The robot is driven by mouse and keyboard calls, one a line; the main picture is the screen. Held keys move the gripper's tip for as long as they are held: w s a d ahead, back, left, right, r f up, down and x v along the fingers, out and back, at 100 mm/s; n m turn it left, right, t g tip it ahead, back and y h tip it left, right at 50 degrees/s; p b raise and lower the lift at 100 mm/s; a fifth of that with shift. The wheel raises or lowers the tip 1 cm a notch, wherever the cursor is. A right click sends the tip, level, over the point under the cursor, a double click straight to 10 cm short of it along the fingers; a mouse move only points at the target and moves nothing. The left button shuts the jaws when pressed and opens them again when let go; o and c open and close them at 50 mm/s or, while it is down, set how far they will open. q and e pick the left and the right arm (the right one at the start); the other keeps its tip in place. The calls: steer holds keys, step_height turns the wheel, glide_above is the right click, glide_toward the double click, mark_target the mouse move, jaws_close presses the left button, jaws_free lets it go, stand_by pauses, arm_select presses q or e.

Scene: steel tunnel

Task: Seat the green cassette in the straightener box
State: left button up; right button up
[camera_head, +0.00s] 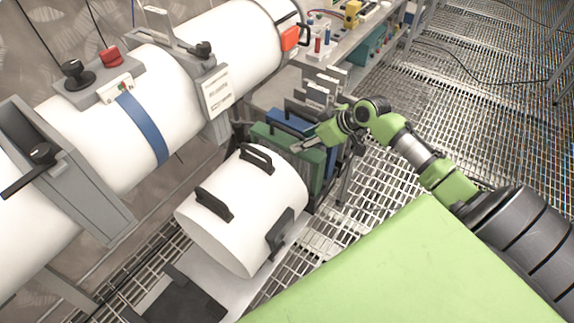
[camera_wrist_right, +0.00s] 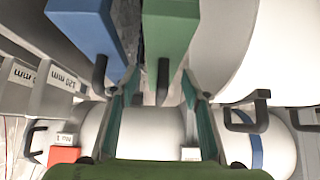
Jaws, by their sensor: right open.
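The green cassette (camera_head: 312,168) stands in a rack beside the blue cassette (camera_head: 292,122), behind the loose white pipe section. Its green body (camera_wrist_right: 172,28) fills the top middle of the right wrist view, with a black handle (camera_wrist_right: 163,80) jutting from it. My right gripper (camera_head: 303,146) is open at the green cassette. In the wrist view its two fingers (camera_wrist_right: 160,88) lie on either side of the handle, apparently not touching it. I cannot tell which part is the straightener box. My left gripper is not in view.
A white tunnel (camera_head: 205,50) with grey clamps and a blue band runs along the left. The white pipe section (camera_head: 245,205) with black handles stands in front of the rack. Grey labelled plates (camera_head: 322,88) stand behind the blue cassette. Grating floor lies open on the right.

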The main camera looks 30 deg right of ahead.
mark_target(292, 143)
steer(key=x, duration=0.2)
steer(key=shift+w+a+f, duration=0.1)
steer(key=shift+w+a, duration=0.1)
steer(key=shift+w, duration=0.15)
steer(key=shift+p+x, duration=0.55)
steer(key=shift+x, duration=1.8)
steer(key=shift+s+a, duration=0.1)
steer(key=shift+s, duration=0.05)
steer(key=shift+c, duration=0.4)
jaws_close()
